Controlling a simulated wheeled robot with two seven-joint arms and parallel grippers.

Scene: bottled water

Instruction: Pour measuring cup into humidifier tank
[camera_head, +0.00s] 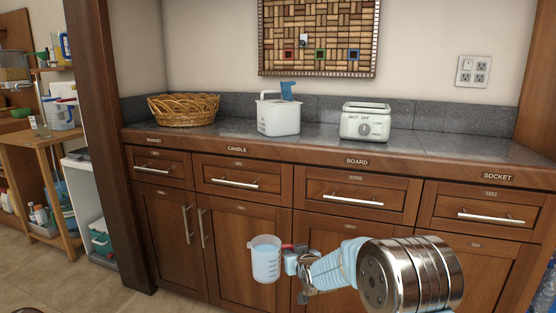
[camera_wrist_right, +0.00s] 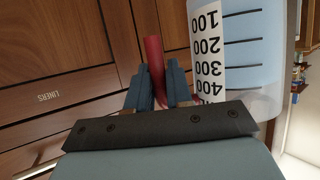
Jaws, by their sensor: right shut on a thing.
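My right gripper (camera_head: 293,260) is shut on the red handle of a clear measuring cup (camera_head: 265,261). The cup hangs upright in front of the lower cabinet doors, below the counter top. It looks pale blue inside, probably water. In the right wrist view the fingers (camera_wrist_right: 158,82) pinch the red handle (camera_wrist_right: 153,60), and the cup (camera_wrist_right: 262,60) shows marks from 100 to 400. A white open tub (camera_head: 279,119) with a blue piece sticking up stands on the counter; it appears to be the humidifier tank. My left gripper is out of view.
A wicker basket (camera_head: 183,109) stands left of the tub. A white appliance with a knob (camera_head: 366,123) stands to its right. The counter front edge (camera_head: 330,163) and drawer handles (camera_head: 234,184) lie between cup and tub. Shelves (camera_head: 40,140) stand at far left.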

